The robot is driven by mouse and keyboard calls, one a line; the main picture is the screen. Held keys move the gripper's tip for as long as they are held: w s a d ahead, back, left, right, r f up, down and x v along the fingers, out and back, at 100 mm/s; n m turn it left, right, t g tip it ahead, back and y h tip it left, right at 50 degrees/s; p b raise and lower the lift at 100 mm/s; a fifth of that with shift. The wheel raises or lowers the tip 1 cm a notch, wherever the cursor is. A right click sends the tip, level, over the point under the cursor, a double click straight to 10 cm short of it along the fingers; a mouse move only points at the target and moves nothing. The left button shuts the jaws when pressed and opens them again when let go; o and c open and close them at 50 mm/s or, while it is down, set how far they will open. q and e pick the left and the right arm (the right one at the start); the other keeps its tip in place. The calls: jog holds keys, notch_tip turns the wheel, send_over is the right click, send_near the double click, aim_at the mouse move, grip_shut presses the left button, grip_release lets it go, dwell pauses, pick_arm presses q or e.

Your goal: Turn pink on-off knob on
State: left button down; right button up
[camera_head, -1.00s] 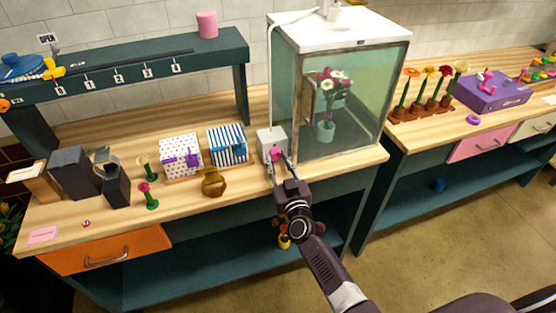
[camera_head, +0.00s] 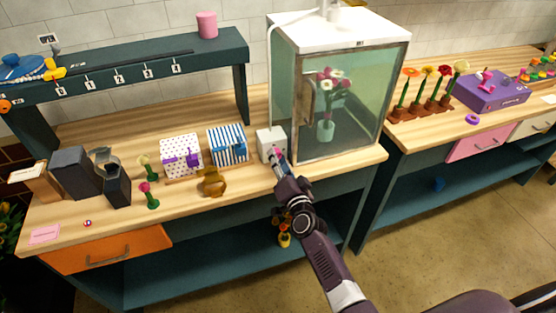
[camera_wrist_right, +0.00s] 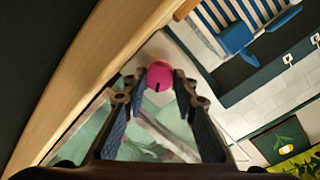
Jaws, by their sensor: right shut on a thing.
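The pink knob (camera_wrist_right: 159,76) sits on the front of a small white box (camera_head: 265,142) beside the glass cabinet. In the right wrist view the knob is round with a dark line mark and lies between the fingertips. My right gripper (camera_head: 278,159) is at the front of the white box and shut on the knob; it also shows in the wrist view (camera_wrist_right: 158,84). In the head view the gripper mostly hides the knob. My left gripper is not in view.
The glass cabinet (camera_head: 340,110), holding a potted bouquet (camera_head: 326,128), stands right of the box. The counter edge runs under my right arm.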

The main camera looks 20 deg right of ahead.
jog(key=m+b, duration=0.1)
jog(key=m, duration=0.5)
jog(key=shift+f+y, duration=0.1)
jog(key=shift+y, duration=0.2)
dwell(0.4)
jog(key=o, duration=0.9)
jog(key=shift+c, duration=0.2)
jog(key=shift+s+d, duration=0.1)
jog(key=shift+s, duration=0.05)
jog(key=s+r, duration=0.1)
jog(key=s, duration=1)
jog(key=shift+s+d, duration=0.2)
jog(key=shift+s, duration=0.2)
